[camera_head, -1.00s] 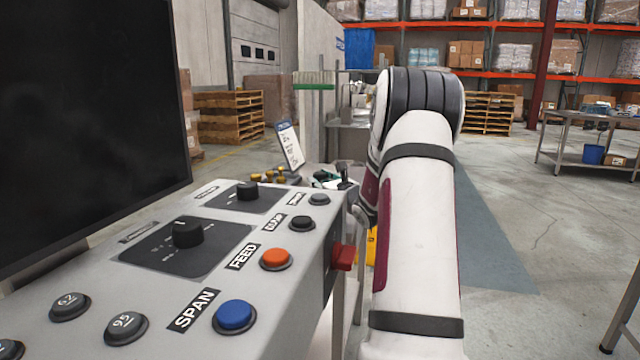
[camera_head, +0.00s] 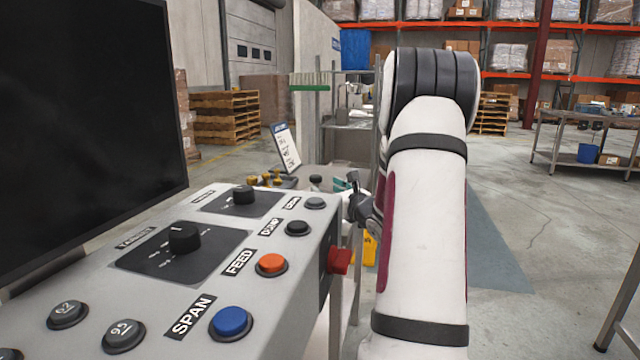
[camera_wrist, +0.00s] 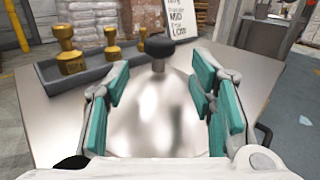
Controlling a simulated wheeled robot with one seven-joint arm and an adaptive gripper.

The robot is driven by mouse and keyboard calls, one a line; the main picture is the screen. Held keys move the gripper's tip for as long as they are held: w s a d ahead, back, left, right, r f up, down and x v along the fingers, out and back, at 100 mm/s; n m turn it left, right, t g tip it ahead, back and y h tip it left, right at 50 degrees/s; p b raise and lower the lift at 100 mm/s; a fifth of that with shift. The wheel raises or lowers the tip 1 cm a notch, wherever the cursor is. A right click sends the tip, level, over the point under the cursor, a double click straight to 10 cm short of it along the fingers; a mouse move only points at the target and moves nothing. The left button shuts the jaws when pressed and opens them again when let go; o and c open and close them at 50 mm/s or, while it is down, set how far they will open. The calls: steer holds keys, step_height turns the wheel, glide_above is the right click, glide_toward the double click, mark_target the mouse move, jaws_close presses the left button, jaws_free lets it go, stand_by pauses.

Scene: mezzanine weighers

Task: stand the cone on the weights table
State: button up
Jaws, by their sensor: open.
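A shiny silver cone (camera_wrist: 157,115) with a round black knob stands upright on the weights table (camera_wrist: 262,75) in the wrist view. Its lower edge is hidden behind my gripper's body. My gripper (camera_wrist: 158,88) is open, with its teal finger pads on either side of the cone and visible gaps between pads and metal. In the head view the black knob (camera_head: 315,180) shows just left of my gripper (camera_head: 345,187), and the cone's body is hidden behind the control panel. The table top (camera_head: 322,171) shows only in part there.
A dark tray of brass weights (camera_wrist: 69,52) lies on the table behind the cone, with a written sign (camera_wrist: 177,17) beyond. The control panel (camera_head: 85,245) with knobs, buttons and a red side switch (camera_head: 340,261) stands close left of my arm.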

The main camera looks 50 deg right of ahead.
steer(key=v, duration=0.5)
steer(key=shift+s+a, duration=0.15)
steer(key=shift+p, duration=0.35)
